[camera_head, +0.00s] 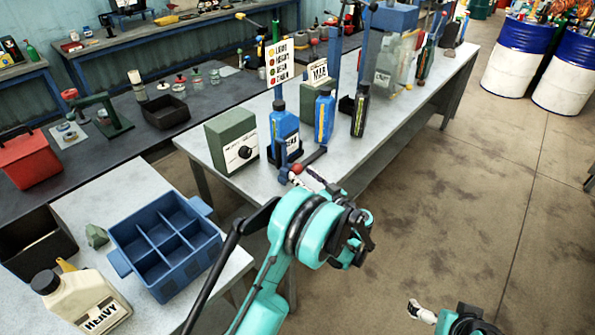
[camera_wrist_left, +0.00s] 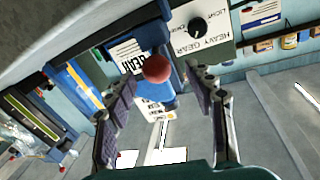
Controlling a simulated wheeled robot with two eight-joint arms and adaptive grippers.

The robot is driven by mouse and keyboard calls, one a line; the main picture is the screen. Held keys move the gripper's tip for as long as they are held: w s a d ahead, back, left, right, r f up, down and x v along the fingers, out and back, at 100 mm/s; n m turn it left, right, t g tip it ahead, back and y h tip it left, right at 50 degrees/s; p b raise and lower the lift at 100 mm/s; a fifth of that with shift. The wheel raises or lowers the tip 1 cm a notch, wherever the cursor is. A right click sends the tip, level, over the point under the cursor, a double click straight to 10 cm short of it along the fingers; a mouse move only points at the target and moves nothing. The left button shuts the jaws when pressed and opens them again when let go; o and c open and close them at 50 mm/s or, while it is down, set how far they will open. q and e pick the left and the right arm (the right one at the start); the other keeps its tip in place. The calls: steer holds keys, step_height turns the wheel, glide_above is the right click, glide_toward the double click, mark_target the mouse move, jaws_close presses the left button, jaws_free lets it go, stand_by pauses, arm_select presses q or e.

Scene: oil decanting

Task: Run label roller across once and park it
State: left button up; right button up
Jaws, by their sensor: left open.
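A red ball knob (camera_head: 296,168) tops a small fixture beside the blue bottle (camera_head: 285,135) at the workbench's front edge. I cannot tell for sure that it is the label roller's handle. In the left wrist view the knob (camera_wrist_left: 157,67) shows between the fingertips of my left gripper (camera_wrist_left: 160,85), which is open. I cannot tell whether a finger touches it. A white card or label (camera_wrist_left: 158,116) shows just below it. In the head view my arm partly covers this gripper. My right gripper (camera_head: 421,311) is only partly in view at the bottom right, apart from everything.
A green box with a dial (camera_head: 232,142) stands left of the blue bottle. More bottles, including a black one (camera_head: 360,112), stand to the right. A blue divided crate (camera_head: 122,265) and a cream jug (camera_head: 85,300) sit on the near-left table.

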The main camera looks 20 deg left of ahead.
arm_select(q)
steer(key=v, duration=0.8)
steer(key=shift+a, duration=0.1)
